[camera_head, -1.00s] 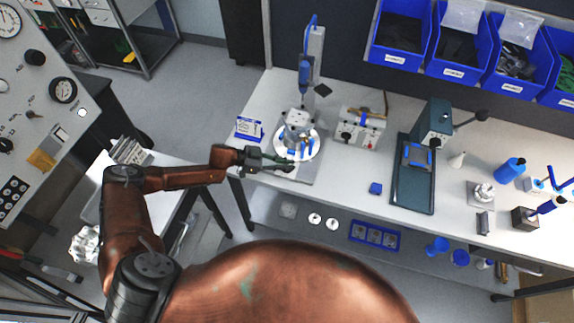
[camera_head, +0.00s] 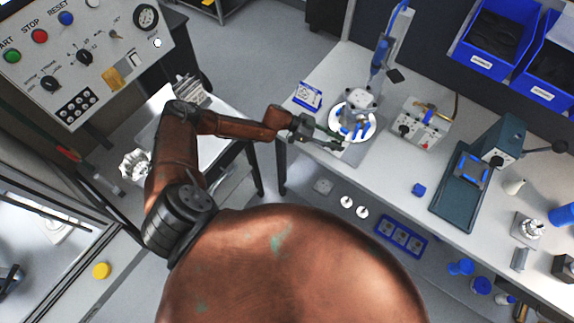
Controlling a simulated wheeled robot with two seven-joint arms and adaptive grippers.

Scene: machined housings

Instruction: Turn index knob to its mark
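My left gripper (camera_head: 333,141) reaches in from the left over the bench, at the near-left edge of a round white fixture plate (camera_head: 370,132). A grey metal housing (camera_head: 362,100) with blue parts around it stands on this plate. The gripper's fingers are small and dark here; I cannot tell whether they touch the fixture or how far apart they are. No knob is clearly labelled as the index knob, and its mark is not readable. Black knobs show on the control panel (camera_head: 85,57) at the upper left and on a grey box (camera_head: 404,130) right of the fixture. My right gripper is not in view.
A blue-handled press column (camera_head: 392,45) rises behind the fixture. A dark green press (camera_head: 462,190) stands farther right on the white bench (camera_head: 385,185). A blue label stand (camera_head: 307,95) sits left of the fixture. Blue bins (camera_head: 500,40) hang at the upper right.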

